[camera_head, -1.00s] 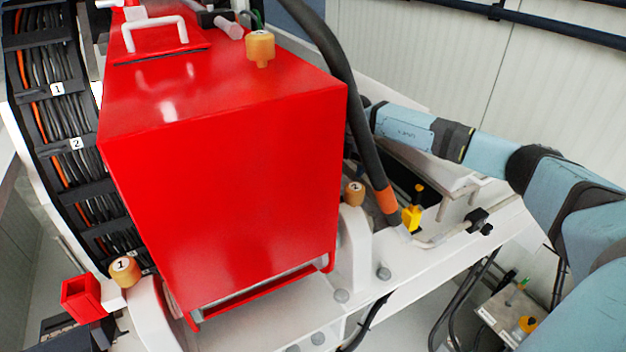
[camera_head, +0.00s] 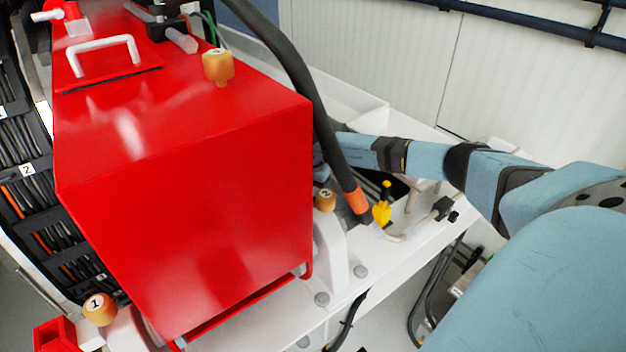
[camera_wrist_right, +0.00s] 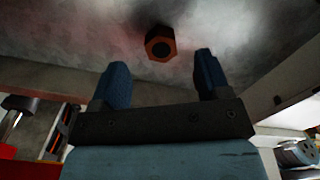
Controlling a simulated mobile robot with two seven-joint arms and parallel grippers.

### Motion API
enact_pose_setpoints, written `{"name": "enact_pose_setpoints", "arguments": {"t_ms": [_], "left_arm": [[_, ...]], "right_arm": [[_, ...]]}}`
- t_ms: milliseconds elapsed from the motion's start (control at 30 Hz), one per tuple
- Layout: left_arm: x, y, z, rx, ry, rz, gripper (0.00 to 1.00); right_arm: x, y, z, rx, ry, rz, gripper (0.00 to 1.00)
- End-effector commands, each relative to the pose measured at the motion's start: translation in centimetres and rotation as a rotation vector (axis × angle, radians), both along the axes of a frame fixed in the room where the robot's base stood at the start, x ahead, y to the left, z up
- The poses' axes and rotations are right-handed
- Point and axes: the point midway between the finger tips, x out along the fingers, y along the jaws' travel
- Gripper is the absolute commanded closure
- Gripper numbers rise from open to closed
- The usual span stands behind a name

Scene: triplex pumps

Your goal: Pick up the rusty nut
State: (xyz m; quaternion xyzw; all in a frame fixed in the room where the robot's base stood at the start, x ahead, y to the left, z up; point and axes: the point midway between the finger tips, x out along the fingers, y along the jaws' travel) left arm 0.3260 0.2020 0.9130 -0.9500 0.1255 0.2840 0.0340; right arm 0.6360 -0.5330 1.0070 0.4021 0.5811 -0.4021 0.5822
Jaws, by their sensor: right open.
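The rusty nut (camera_wrist_right: 160,43) shows in the right wrist view as a dark brown hexagon with an orange-brown rim, against a grey mottled surface. My right gripper (camera_wrist_right: 158,72) is open, with its two blue fingers apart. The nut appears beyond the fingertips, between them and a little nearer the right finger, and nothing is held. In the head view my right arm reaches in from the right behind the red housing (camera_head: 190,200), which hides the right gripper and the nut. My left gripper is not in view.
A thick black hose with an orange end (camera_head: 356,200) hangs beside the housing. A yellow valve handle (camera_head: 382,208) stands on the white frame (camera_head: 345,285). Wooden numbered knobs (camera_head: 99,309) and a cable chain (camera_head: 30,180) are at left. A pale panelled wall (camera_head: 380,60) is behind.

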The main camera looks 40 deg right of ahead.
Motion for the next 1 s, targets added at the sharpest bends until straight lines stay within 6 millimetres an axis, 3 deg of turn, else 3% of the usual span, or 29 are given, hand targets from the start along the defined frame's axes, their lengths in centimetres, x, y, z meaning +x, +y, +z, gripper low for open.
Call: {"name": "enact_pose_setpoints", "arguments": {"t_ms": [67,233,500,767,1000], "left_arm": [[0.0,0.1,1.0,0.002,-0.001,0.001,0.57],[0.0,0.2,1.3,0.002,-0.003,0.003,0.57],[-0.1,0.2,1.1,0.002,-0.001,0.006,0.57],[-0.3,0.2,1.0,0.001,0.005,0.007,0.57],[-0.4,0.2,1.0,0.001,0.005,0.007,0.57]], "right_arm": [[-0.3,-0.1,-1.0,0.0,0.004,-0.003,0.3],[-0.2,-0.1,-3.2,0.001,0.003,-0.002,0.3],[-0.2,-0.1,-3.6,0.001,0.0,-0.001,0.3],[-0.2,-0.2,-3.6,0.001,0.0,-0.001,0.85],[-0.2,-0.2,-3.5,0.001,0.0,-0.001,0.85]]}}
